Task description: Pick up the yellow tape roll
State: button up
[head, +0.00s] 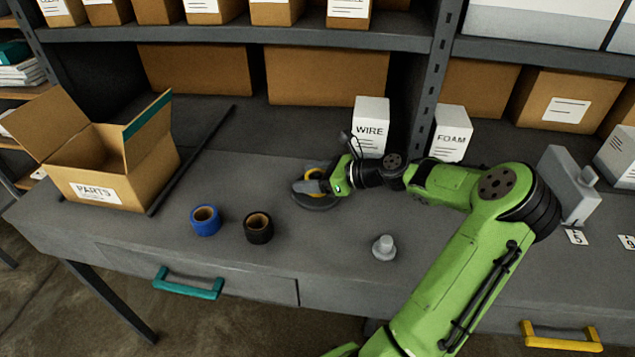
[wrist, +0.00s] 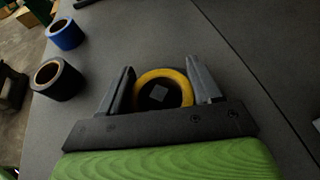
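The yellow tape roll (wrist: 138,82) lies between the two fingers of my gripper (wrist: 160,78) in the wrist view, with its ring facing the camera and a dark centre. The fingers stand close along both sides of it. I cannot tell whether they press on it or leave a small gap. In the head view, part of the yellow roll (head: 315,174) shows around my gripper (head: 312,186), above a dark round patch on the bench. My gripper hides the rest of the roll there.
A blue tape roll (head: 205,220) and a black tape roll (head: 258,228) stand to the left on the bench. A grey knob-like piece (head: 384,248) stands at front. The WIRE box (head: 371,124) and FOAM box (head: 450,134) are behind. An open PARTS box (head: 100,189) is at left.

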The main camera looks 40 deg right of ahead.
jog(key=shift+c, duration=1.3)
